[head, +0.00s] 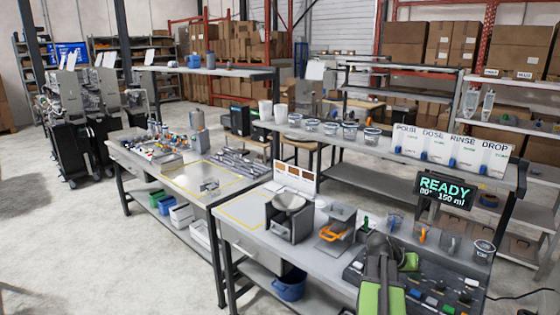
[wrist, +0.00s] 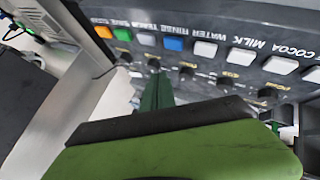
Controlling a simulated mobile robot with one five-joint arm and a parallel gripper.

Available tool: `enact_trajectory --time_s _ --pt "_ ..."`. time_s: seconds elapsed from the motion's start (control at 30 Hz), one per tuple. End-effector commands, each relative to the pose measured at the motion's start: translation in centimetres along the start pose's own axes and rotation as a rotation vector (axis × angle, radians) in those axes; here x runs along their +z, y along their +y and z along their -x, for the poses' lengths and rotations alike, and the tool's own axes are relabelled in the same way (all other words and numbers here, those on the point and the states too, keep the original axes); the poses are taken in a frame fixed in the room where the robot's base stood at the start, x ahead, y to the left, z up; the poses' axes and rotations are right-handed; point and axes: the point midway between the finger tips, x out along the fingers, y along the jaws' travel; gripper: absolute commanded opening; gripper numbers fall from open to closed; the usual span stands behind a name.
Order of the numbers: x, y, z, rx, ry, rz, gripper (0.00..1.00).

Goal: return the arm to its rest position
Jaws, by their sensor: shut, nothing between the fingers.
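My arm (head: 380,262), dark with green parts, reaches over the button panel at the front right of the near bench in the head view. In the wrist view my gripper (wrist: 157,92) is shut and empty, its green and black parts filling the lower middle. The button panel (wrist: 215,72) lies just beyond its tip, with orange, green, blue and white buttons and upside-down labels such as WATER, MILK and COCOA. I cannot tell whether the tip touches the panel.
A grey hopper (head: 290,217) and an orange-handled device (head: 335,230) stand left of my arm. Several clear cups stand behind and right of it. A display (head: 444,190) reads READY, 150 ml. A second bench (head: 175,178) is to the left. Open floor (head: 60,240) lies farther left.

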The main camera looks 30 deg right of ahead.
Motion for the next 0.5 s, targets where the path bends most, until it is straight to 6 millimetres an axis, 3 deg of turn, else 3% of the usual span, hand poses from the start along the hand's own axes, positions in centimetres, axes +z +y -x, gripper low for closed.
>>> enact_trajectory --time_s 0.03,0.1,0.27,0.37,0.5 --pt "-0.1 -4.0 2.5 -0.044 0.029 0.043 0.00" --pt "0.3 -9.2 6.0 -0.108 0.054 0.095 0.00" --pt "3.9 -20.0 14.3 -0.262 0.077 0.230 0.00" --pt "7.7 -25.9 19.7 -0.361 0.069 0.331 0.00" --pt "15.0 -32.3 27.4 -0.501 0.034 0.499 0.00"
